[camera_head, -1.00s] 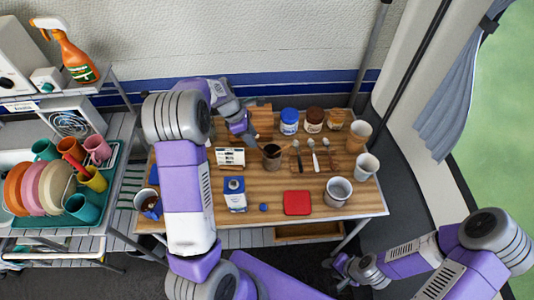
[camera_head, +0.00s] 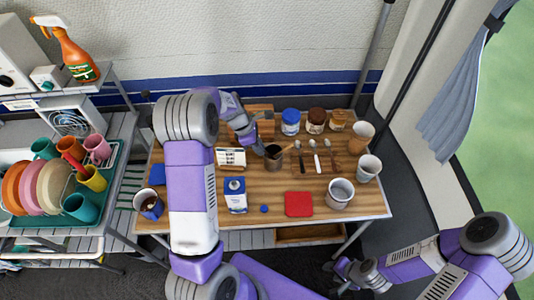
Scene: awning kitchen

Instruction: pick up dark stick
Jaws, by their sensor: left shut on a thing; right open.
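My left gripper (camera_head: 256,137) is over the table, just behind and left of a dark brown cup (camera_head: 273,158). It is shut on a thin dark stick at the cup's left rim; the stick is very small in view and mostly hidden by the gripper. I cannot tell whether the stick's lower end is inside the cup. A light brown stick (camera_head: 288,149) leans out of the cup to the right. My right gripper (camera_head: 345,271) is open and low, beyond the table's front right corner, away from the cup.
The wooden table (camera_head: 282,185) also holds several jars (camera_head: 290,122), spoon-like utensils (camera_head: 315,155), a blue-and-white carton (camera_head: 235,194), a red square (camera_head: 298,204), a grey pot (camera_head: 340,193) and cups at the right. A dish rack (camera_head: 112,175) stands left.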

